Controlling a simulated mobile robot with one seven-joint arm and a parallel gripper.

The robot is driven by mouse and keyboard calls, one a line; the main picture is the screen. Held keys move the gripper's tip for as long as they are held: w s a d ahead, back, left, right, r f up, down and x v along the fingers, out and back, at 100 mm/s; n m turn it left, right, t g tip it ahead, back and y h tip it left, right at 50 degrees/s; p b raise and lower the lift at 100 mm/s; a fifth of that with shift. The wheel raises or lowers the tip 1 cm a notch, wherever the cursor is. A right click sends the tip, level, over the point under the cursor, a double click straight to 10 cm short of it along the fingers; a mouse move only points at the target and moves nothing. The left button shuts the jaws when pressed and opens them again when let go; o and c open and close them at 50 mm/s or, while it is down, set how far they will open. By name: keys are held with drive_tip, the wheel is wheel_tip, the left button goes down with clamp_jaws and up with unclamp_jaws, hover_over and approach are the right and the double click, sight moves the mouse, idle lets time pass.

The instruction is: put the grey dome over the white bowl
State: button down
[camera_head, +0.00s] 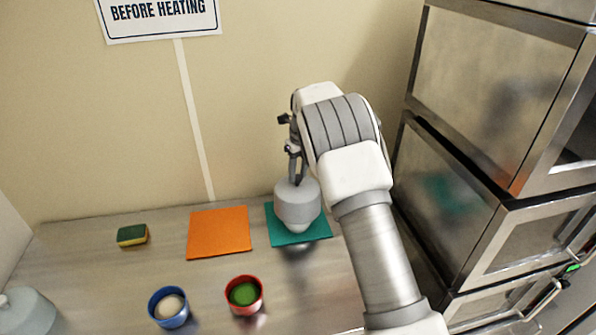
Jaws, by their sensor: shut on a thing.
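My gripper (297,178) is over the teal mat at the right of the counter, shut on the top of the grey dome (297,204). The dome is upright. A paler, tapering shape, which looks like the white bowl (299,229), shows just below its rim, above the teal mat (318,229). Most of the bowl is hidden by the dome. I cannot tell whether the dome rests on the bowl or hangs slightly above it.
An orange mat (219,232) lies to the left, with a green-and-yellow sponge (132,235) beyond it. A blue cup (157,315) and a red cup (231,303) stand in front. Another grey knobbed dome (28,314) sits at lower left. Steel cabinets (490,200) close off the right.

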sight(299, 185)
drive_tip(key=shift+f+b, duration=1.7)
drive_tip(key=shift+f, duration=2.4)
drive_tip(key=shift+c, duration=2.3)
unclamp_jaws()
